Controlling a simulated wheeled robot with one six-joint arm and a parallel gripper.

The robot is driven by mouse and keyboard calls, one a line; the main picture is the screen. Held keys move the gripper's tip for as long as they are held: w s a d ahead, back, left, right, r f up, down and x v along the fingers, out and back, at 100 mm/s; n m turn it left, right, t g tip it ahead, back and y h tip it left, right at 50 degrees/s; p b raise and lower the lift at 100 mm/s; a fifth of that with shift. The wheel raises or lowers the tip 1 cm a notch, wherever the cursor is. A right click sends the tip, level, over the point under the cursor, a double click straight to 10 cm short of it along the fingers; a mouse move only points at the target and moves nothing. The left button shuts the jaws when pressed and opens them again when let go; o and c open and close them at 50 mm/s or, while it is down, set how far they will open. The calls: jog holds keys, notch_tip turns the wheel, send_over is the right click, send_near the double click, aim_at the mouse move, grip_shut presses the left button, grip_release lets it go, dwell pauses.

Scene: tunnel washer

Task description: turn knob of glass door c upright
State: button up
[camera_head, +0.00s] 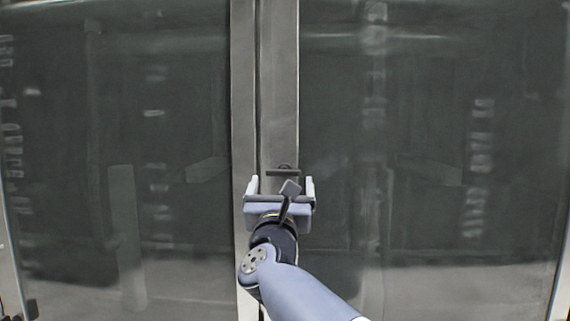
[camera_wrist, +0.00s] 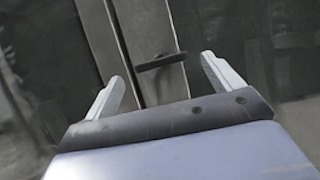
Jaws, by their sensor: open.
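A small dark knob (camera_head: 284,171) is on the metal frame strip between two glass doors. Its bar lies crosswise, about horizontal, not upright. It also shows in the wrist view (camera_wrist: 162,62), ahead of and between my fingers. My gripper (camera_head: 281,183) is open and faces the strip, with one pale finger to each side of the knob. In the wrist view my gripper (camera_wrist: 163,68) holds nothing, and the knob seems to be a little beyond the fingertips. No label shows which door is glass door c.
A dark glass door (camera_head: 120,120) fills the left, and another dark glass door (camera_head: 430,120) fills the right. Metal frame strips (camera_head: 279,90) run upright between them. Both panes carry faint reflections. No loose objects show near my gripper.

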aim_at(283, 173)
jog(key=p+x, duration=0.1)
jog(key=x, duration=0.3)
jog(key=shift+w+r+p, duration=0.25)
jog(key=shift+p, duration=0.15)
jog(key=shift+w+r, duration=0.1)
jog(key=shift+w, duration=0.6)
jog(key=c, duration=1)
